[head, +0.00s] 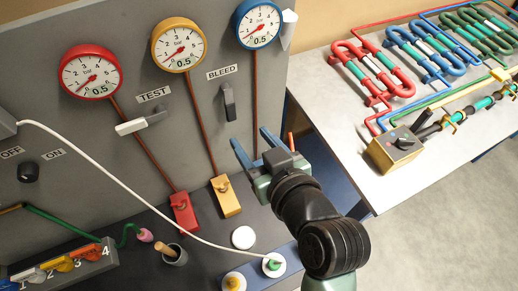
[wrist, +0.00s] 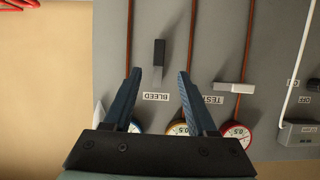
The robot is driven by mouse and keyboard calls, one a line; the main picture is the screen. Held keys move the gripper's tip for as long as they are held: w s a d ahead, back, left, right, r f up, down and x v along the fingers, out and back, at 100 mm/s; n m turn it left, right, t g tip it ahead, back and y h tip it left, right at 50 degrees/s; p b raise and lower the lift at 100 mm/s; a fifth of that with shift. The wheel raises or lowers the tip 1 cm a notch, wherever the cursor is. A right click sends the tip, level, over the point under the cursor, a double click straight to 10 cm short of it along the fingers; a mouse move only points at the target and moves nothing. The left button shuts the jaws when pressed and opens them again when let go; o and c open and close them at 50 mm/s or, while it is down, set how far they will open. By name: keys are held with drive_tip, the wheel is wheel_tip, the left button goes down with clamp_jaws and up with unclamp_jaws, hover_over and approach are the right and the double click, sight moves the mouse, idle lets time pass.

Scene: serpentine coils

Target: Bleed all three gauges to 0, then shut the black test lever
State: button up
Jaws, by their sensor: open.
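Three gauges, red (head: 91,71), yellow (head: 179,44) and blue (head: 258,24), sit on the grey panel and each shows 0.5. Below the TEST label is a lever with a white handle (head: 130,127), pointing left; it is not black. The black or dark grey lever (head: 229,103) is under the BLEED label and hangs down. In the wrist view, which is upside down, the bleed lever (wrist: 158,62) and the white test handle (wrist: 236,88) also show. My gripper (head: 253,142) is open and empty, below and right of the bleed lever. In the wrist view the bleed lever appears between its fingers (wrist: 158,75).
A white hose (head: 110,180) arcs across the panel front. A white table (head: 340,140) at right carries coloured coils. A black knob (head: 28,172) is at left.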

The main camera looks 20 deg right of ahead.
drive_tip(key=shift+v, duration=1.25)
drive_tip(key=w+a+r+t, duration=0.2)
drive_tip(key=w+r+t, duration=0.15)
drive_tip(key=r, duration=0.65)
drive_tip(key=w+a+r+t, duration=0.2)
drive_tip(key=w+r+t, duration=0.15)
drive_tip(key=r, duration=0.75)
drive_tip(key=s+a+r+t, duration=0.3)
drive_tip(key=r, duration=0.8)
drive_tip(key=s+a+r+t, duration=0.3)
drive_tip(key=a+r, duration=0.1)
drive_tip(key=r, duration=0.8)
drive_tip(key=shift+s+t, duration=0.2)
drive_tip(key=shift+t, duration=0.2)
drive_tip(key=shift+a+f, duration=0.1)
drive_tip(key=shift+a, duration=0.05)
